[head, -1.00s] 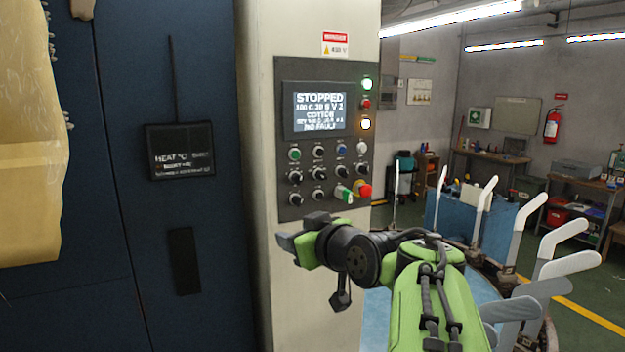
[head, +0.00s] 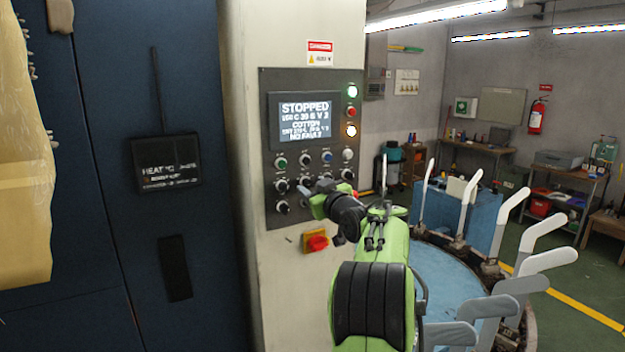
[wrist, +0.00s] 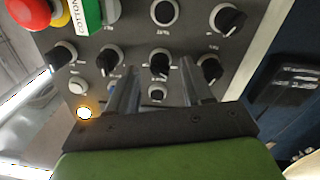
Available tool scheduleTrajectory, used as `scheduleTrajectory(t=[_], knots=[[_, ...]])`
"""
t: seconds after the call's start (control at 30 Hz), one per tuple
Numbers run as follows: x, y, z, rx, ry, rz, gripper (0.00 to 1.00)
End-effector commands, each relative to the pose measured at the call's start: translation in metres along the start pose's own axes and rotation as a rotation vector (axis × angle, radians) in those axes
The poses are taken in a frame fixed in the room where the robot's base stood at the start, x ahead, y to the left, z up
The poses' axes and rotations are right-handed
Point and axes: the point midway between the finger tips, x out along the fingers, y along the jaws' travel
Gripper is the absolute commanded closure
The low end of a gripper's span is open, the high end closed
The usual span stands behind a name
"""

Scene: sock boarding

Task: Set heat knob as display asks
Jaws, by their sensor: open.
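The grey control panel (head: 262,150) has a lit display (head: 305,121). It reads "STOPPED", a line that looks like "150 C 30 S V 2", "COTTON", a blurred set line and "NO FAULT". Black knobs with white pointers sit in rows below it. I cannot read their labels, so I cannot tell which is heat. My gripper (head: 312,201) is in front of the lower knobs and hides some. In the wrist view my gripper (wrist: 160,84) is open, with a black knob (wrist: 160,65) seen between its fingers. I cannot tell whether they touch it.
A yellow box with a red button (head: 317,243) is below the panel. A dark heat plate (head: 166,165) is on the blue cabinet. White upright forms ring the blue turntable (head: 440,285) at right.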

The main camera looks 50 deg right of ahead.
Motion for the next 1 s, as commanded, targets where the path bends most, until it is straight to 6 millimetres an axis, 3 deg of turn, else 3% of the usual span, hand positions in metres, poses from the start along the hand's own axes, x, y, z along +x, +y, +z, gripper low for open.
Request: scheduleTrajectory(t=[0.1,0.33,0.67,1.0], knots=[[0.0092,0.0003,-0.0012,0.001,0.0,0.001,0.5],[0.0102,-0.0002,0.0007,0.001,0.0,0.001,0.5],[0.0098,-0.0002,0.0008,0.001,0.0,0.001,0.99],[0.0098,-0.0003,0.0004,0.037,-0.002,0.0,1.0]])
